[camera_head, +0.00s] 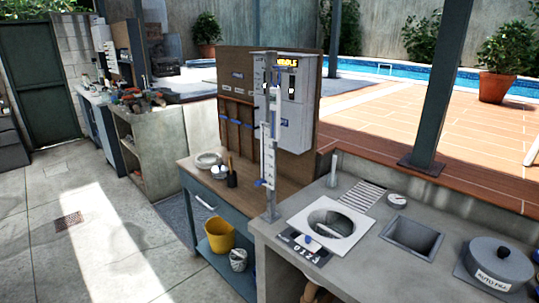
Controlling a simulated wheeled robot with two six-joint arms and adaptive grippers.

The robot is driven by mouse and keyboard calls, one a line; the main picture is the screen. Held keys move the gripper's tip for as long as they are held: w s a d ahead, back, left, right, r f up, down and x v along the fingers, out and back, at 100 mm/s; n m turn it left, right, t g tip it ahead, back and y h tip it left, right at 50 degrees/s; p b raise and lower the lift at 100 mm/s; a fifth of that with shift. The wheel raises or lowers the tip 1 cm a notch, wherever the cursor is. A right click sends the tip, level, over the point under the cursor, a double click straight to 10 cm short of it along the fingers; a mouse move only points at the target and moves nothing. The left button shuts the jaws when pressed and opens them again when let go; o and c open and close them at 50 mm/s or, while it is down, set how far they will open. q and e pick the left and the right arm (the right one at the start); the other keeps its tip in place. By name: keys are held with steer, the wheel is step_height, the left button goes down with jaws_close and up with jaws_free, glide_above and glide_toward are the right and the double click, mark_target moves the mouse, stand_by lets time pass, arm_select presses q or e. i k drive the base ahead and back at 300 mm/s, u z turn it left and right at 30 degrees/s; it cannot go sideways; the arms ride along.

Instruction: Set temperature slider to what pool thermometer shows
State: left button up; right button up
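Neither of my grippers shows in the head view. A grey-white control box (299,110) with a lit yellow display (287,62) hangs on a brown board behind the counter; the display text is too small to read surely. In front of it stands a tall narrow post with a white marked scale (268,160) and small blue parts, one low on it (262,183). I cannot tell which part is the temperature slider or the pool thermometer, and no reading is legible. A small round dial (397,199) lies on the concrete counter.
The concrete counter (358,262) holds a white-framed round opening (333,226), a dark panel (303,246), a square basin (411,236) and a grey lidded pot (497,262). A wooden-topped bench (262,183) stands left, a yellow bucket (219,237) beneath. Open floor (95,230) lies left.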

mark_target(257, 183)
steer(key=z, duration=0.3)
steer(key=i, duration=0.85)
steer(key=z, duration=0.65)
